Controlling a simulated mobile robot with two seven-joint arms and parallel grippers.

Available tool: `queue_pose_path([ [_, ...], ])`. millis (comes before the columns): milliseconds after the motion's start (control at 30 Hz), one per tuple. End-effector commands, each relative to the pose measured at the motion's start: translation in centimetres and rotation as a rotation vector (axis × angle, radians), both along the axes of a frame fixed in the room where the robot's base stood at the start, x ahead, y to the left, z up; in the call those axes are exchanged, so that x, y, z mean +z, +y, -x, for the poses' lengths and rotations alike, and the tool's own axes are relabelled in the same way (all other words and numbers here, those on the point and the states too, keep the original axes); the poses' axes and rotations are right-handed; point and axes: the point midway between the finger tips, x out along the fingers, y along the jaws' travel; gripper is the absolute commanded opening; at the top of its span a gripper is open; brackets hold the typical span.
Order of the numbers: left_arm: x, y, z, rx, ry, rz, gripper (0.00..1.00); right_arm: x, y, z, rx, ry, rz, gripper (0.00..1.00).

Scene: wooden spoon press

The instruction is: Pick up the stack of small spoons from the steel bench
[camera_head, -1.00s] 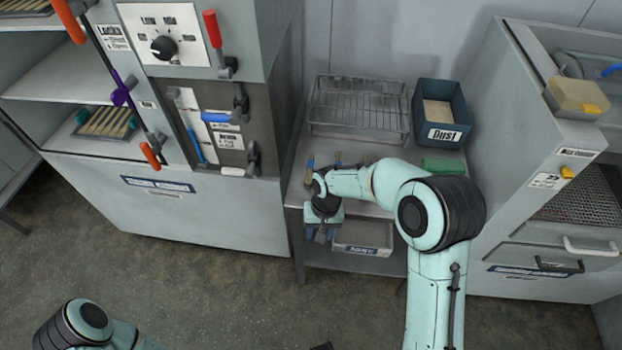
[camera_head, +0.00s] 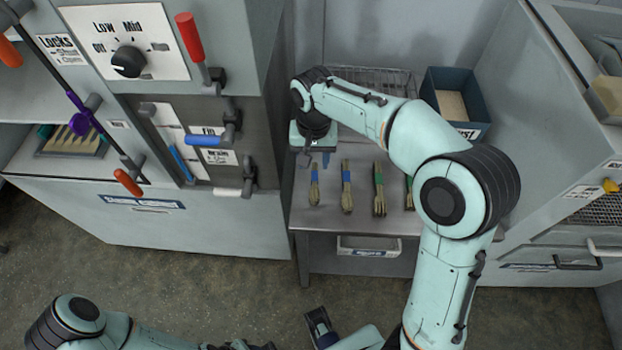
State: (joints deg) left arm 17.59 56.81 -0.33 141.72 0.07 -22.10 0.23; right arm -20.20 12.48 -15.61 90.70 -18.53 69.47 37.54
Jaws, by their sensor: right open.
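Several bundles of wooden spoons lie in a row on the steel bench (camera_head: 330,222). The leftmost bundle (camera_head: 314,192) has a blue band and looks the slimmest. Beside it is another blue-banded bundle (camera_head: 347,192), then a green-banded one (camera_head: 379,195). A further bundle (camera_head: 408,190) is partly hidden by my right arm. My right gripper (camera_head: 317,157) is open and points down, just behind the far end of the leftmost bundle; its height above the bench is unclear.
A wire rack (camera_head: 385,80) and a dark blue bin (camera_head: 455,97) stand at the bench's back. A labelled tray (camera_head: 368,246) sits below the front edge. A grey cabinet with levers (camera_head: 215,141) closes off the left; another machine (camera_head: 570,160) stands at right.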

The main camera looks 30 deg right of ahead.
Motion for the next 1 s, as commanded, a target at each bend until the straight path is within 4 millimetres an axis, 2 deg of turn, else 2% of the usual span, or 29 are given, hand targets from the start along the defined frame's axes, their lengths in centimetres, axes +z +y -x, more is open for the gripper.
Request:
queue_pose_path([
  [33, -0.3, 0.0, 0.1, 0.000, 0.002, 0.000, 0.43, -1.4, 0.0, 0.1, 0.000, 0.006, 0.001, 0.47],
  [200, -0.8, 0.0, 0.3, 0.000, 0.003, 0.000, 0.43, -4.2, 0.0, 0.0, 0.001, 0.004, 0.000, 0.47],
  [467, -1.0, 0.0, 0.3, 0.001, 0.004, 0.000, 0.43, -6.1, -0.2, -0.1, 0.000, 0.001, 0.000, 0.47],
  [700, -1.4, 0.0, 0.4, 0.000, 0.005, -0.001, 0.43, -9.7, -0.5, -0.3, 0.001, 0.004, 0.000, 0.47],
  [833, -1.5, 0.0, 0.4, 0.000, 0.006, 0.000, 0.43, -10.5, -0.6, -0.3, 0.001, 0.001, 0.000, 0.47],
  [1000, -1.5, 0.0, 0.4, 0.000, 0.006, 0.000, 0.43, -10.5, -0.6, -0.3, 0.000, 0.000, -0.001, 0.47],
])
